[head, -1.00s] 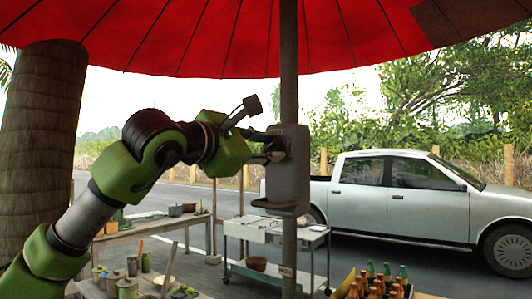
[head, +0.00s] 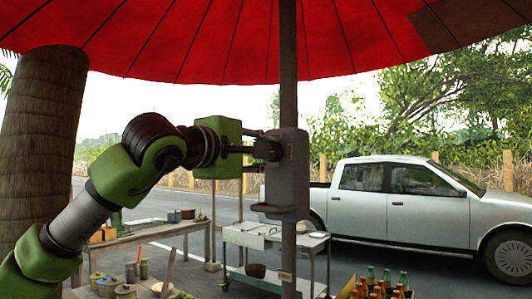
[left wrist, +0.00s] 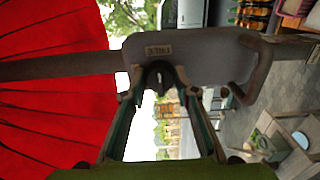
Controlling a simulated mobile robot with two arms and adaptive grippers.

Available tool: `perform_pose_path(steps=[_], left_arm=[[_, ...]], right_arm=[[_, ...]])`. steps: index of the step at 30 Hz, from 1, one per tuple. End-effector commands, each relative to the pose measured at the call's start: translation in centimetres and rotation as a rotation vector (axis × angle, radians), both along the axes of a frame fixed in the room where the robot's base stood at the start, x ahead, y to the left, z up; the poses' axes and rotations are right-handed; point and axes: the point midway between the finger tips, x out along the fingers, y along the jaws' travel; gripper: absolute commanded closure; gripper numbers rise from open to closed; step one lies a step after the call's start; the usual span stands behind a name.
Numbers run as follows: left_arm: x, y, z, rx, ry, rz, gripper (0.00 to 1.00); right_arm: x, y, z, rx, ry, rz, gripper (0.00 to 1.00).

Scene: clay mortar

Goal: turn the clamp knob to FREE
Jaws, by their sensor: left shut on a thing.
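The clamp (head: 291,180) is a grey-brown block around the umbrella pole, with a hooked ledge at its lower end. A dark knob (left wrist: 158,70) is on its face. My left gripper (head: 264,149) reaches it from the left, its fingers at the clamp's upper part. In the left wrist view the two fingers of my left gripper (left wrist: 158,78) close on either side of the knob. A small lettered plate (left wrist: 158,50) is beside the knob; its lettering is too small to read surely. My right gripper is out of view.
The pole (head: 289,60) rises to a red umbrella (head: 190,40). Behind stand a metal cart (head: 262,239) and a wooden table (head: 150,236) with pots. Bottles (head: 380,283) are at the lower right. A silver pickup (head: 400,205) is parked behind.

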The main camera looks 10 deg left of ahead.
Motion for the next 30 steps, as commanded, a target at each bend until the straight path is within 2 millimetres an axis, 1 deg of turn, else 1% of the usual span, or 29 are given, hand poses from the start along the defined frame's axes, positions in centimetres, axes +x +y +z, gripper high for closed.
perform_pose_path(steps=[15, 16, 17, 18, 25, 27, 30], left_arm=[[-0.01, -0.04, -0.04, 0.018, -0.006, -0.001, 0.94], [-0.01, -0.04, -0.04, 0.018, -0.006, -0.001, 0.67], [-0.01, -0.04, -0.04, 0.018, -0.006, -0.001, 0.59], [-0.01, -0.04, -0.05, 0.018, -0.006, -0.001, 0.56], [0.00, -0.03, -0.05, 0.017, -0.006, 0.000, 0.56], [-0.03, -0.01, -0.04, 0.017, -0.006, 0.000, 0.56], [-0.47, 0.22, 0.00, 0.015, -0.007, 0.000, 0.56]], right_arm=[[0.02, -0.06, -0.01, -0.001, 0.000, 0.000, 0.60], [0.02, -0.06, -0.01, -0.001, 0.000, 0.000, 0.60], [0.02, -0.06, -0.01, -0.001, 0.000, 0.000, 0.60], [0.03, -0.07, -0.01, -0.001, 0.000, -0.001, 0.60], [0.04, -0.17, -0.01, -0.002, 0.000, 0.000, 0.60], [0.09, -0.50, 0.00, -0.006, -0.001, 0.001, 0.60], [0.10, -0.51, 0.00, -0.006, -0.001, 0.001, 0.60]])
